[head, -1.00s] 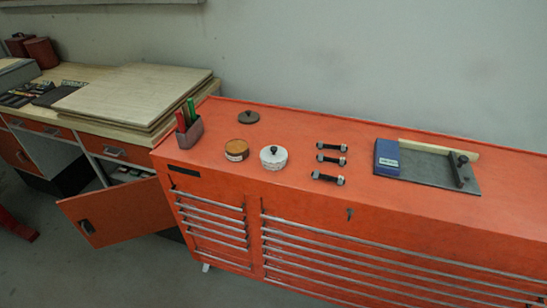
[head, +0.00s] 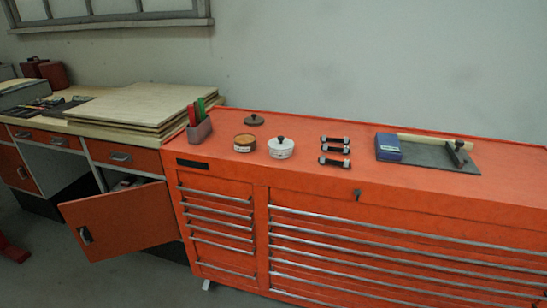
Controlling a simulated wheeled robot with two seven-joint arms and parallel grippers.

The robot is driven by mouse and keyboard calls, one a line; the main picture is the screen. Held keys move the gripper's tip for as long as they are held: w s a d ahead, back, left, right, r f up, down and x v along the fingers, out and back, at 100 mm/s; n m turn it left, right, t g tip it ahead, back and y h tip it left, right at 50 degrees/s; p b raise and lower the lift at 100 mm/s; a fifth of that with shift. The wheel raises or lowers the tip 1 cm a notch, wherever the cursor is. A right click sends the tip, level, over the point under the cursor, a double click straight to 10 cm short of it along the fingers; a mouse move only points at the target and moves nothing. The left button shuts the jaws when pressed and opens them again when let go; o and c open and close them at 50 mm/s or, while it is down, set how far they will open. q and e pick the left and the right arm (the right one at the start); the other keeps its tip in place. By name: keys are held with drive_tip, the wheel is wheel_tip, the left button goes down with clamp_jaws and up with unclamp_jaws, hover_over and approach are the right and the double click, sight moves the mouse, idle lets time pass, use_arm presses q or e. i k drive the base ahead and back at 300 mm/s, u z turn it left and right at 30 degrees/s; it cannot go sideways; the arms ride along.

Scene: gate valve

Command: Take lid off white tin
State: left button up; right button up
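A white tin (head: 281,150) stands upright on top of the orange tool cabinet. Its white lid (head: 281,141) with a black knob sits on it. Neither of my grippers is in the head view.
A brown round tin (head: 244,143) stands just left of the white tin, with a dark knobbed lid (head: 255,120) lying behind it. A grey pen cup (head: 200,131) is further left. A cabinet door (head: 122,220) hangs open.

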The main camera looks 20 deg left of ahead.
sight(279, 145)
drive_tip(key=z, duration=0.4)
drive_tip(key=i, duration=1.55)
drive_tip(key=u, duration=0.55)
